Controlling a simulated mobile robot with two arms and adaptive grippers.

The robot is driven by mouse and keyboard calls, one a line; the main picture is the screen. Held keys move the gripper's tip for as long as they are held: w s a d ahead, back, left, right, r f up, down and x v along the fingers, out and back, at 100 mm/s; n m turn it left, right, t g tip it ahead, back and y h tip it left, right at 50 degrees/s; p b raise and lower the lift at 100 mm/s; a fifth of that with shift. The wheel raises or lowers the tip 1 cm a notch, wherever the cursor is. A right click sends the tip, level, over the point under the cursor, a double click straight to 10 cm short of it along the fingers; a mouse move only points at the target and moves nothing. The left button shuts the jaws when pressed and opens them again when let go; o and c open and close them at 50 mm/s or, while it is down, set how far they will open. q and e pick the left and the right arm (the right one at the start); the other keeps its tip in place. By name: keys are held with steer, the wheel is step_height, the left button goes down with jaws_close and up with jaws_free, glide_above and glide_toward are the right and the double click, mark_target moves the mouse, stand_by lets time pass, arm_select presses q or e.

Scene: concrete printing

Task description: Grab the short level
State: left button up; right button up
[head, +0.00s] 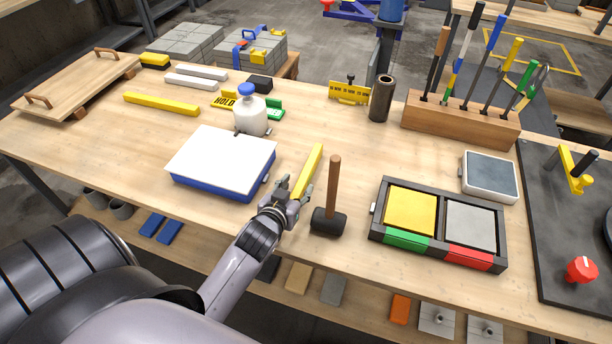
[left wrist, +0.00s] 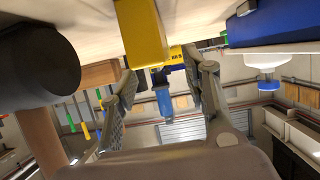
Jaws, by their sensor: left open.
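A short yellow level (head: 309,170) lies on the wooden table, between the white-topped blue box and the mallet. Its near end is at my left gripper (head: 294,188). The gripper is open, with its fingers on either side of that near end. In the left wrist view, the yellow level (left wrist: 150,38) shows at the top centre, above and between the spread fingers of the left gripper (left wrist: 163,88). I cannot tell whether the fingers touch it. A longer yellow level (head: 160,104) lies farther back on the left. My right gripper is not in view.
The black-headed mallet (head: 328,222) stands close on the right. The white-topped blue box (head: 222,160) is close on the left. A two-coloured tray (head: 375,222) lies farther right. A spray bottle (head: 250,117) stands behind. The table centre behind the level is clear.

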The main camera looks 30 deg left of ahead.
mark_target(303, 179)
arm_select(q)
steer(key=x, duration=0.5)
steer(key=shift+p, duration=0.4)
steer(key=shift+r, duration=0.1)
jaws_close()
